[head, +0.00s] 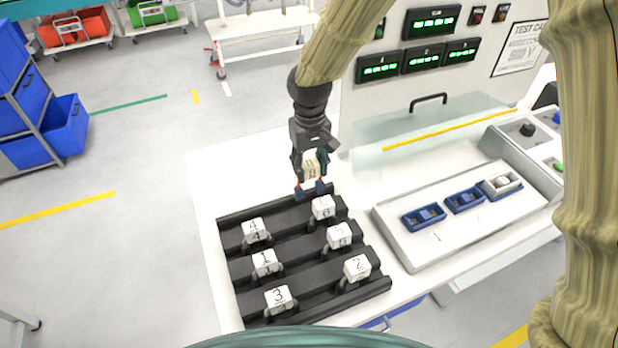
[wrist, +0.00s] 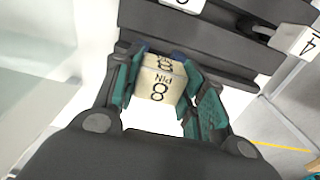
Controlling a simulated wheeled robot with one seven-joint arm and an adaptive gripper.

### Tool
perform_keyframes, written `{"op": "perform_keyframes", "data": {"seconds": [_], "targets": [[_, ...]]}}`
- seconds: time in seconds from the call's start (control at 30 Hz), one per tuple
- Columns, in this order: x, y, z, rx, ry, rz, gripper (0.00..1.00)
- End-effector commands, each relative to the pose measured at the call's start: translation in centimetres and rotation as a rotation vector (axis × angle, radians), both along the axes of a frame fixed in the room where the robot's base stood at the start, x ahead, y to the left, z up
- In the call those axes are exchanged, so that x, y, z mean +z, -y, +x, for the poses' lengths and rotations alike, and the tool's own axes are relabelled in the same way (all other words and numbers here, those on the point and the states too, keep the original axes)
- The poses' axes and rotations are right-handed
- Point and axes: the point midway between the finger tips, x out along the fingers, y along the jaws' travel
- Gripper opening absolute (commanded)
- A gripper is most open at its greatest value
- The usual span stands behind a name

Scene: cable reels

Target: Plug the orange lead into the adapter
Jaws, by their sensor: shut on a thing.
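I see no orange lead and nothing I can surely call the adapter. My gripper (head: 311,186) is above the back edge of a black ridged rack (head: 290,217). It is shut on a cream block (wrist: 161,80) marked "PIN 8", held between the two teal-padded fingers in the wrist view. White numbered blocks sit on the rack, among them block 4 (head: 255,231), block 5 (head: 340,237), block 1 (head: 265,263), block 2 (head: 357,268) and block 3 (head: 277,300). The number on the block nearest my gripper (head: 323,208) is hard to read.
Right of the rack, a pale fixture (head: 405,250) bears blue sockets (head: 424,217); the rightmost holds a white block (head: 502,183). A clear panel (head: 430,130) stands behind it. Green displays (head: 432,22) are on the back wall. White table (head: 215,175) is bare left of my gripper.

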Motion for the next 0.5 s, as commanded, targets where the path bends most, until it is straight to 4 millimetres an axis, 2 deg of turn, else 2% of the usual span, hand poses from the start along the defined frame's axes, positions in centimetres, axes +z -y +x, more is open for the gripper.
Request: {"op": "perform_keyframes", "data": {"seconds": [0.2, 0.5], "targets": [[3.0, 0.0, 0.1, -0.002, 0.002, 0.001, 0.13], [5.6, 0.0, 0.0, 0.000, 0.001, 0.000, 0.13]]}}
